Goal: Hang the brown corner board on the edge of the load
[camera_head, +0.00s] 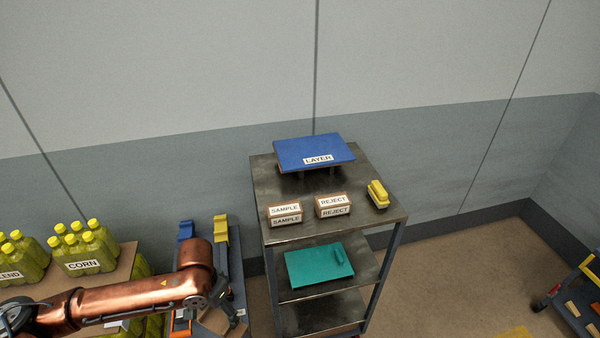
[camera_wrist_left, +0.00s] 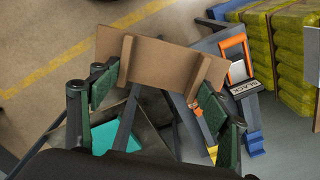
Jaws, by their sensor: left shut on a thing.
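The brown corner board (camera_wrist_left: 160,62) lies between the green-padded fingers of my left gripper (camera_wrist_left: 160,88) in the left wrist view. The gripper is shut on it; two raised ribs show on its face. In the head view my left gripper (camera_head: 228,305) is at the bottom, left of the metal rack, with part of the brown board (camera_head: 214,323) below it. The load, yellow-green bottles marked CORN (camera_head: 92,250), stands to the left on brown sheets, apart from the gripper. Bottles also show at upper right in the wrist view (camera_wrist_left: 290,50). My right gripper is out of view.
A metal rack (camera_head: 268,180) holds a blue LAYER board (camera_head: 312,150), SAMPLE (camera_head: 285,213) and REJECT (camera_head: 333,205) boxes, a yellow object (camera_head: 378,194) and a teal board (camera_head: 318,265) on a lower shelf. Blue (camera_head: 186,230) and yellow (camera_head: 220,229) pieces stand just behind my arm.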

